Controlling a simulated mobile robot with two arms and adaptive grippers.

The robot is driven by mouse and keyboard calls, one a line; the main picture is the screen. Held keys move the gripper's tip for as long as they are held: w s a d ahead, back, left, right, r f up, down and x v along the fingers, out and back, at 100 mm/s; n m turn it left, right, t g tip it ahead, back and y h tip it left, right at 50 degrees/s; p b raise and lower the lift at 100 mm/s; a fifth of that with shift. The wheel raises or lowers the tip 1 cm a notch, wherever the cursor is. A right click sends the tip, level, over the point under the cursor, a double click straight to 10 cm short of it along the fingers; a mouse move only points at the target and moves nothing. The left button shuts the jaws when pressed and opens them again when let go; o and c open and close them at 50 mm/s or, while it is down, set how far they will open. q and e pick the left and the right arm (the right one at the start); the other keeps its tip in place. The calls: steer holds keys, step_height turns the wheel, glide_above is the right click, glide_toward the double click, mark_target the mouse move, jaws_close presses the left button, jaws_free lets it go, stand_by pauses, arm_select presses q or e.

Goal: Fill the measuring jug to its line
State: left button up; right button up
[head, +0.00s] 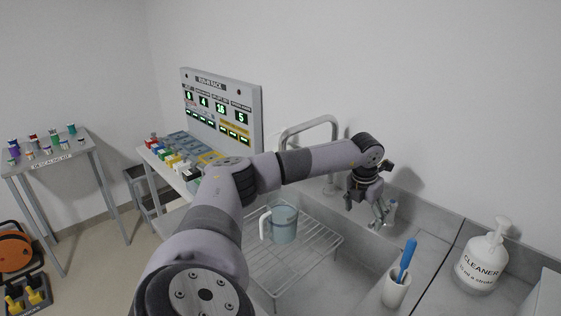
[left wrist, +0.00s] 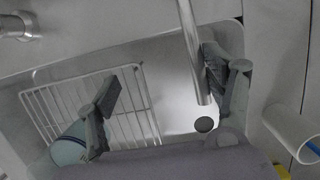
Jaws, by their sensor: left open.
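The measuring jug (head: 283,224) is pale blue with a white handle. My left gripper (head: 380,220) is open beside a small metal tap fitting (head: 391,209) at the sink's back edge; contact is unclear. In the left wrist view, the spout (left wrist: 190,45) shows between the open fingers (left wrist: 160,80). Part of the jug (left wrist: 70,148) shows at lower left, partly behind a finger. My right gripper is out of view.
A white cup with a blue brush (head: 397,288) and a cleaner bottle (head: 483,262) stand on the right ledge. A rack panel (head: 225,103) and coloured items on a bench are behind my left arm. A side table (head: 50,157) stands at far left.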

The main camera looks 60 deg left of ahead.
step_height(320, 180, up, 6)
steer(key=p, duration=0.6)
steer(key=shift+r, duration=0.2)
stand_by(0.3)
stand_by(0.5)
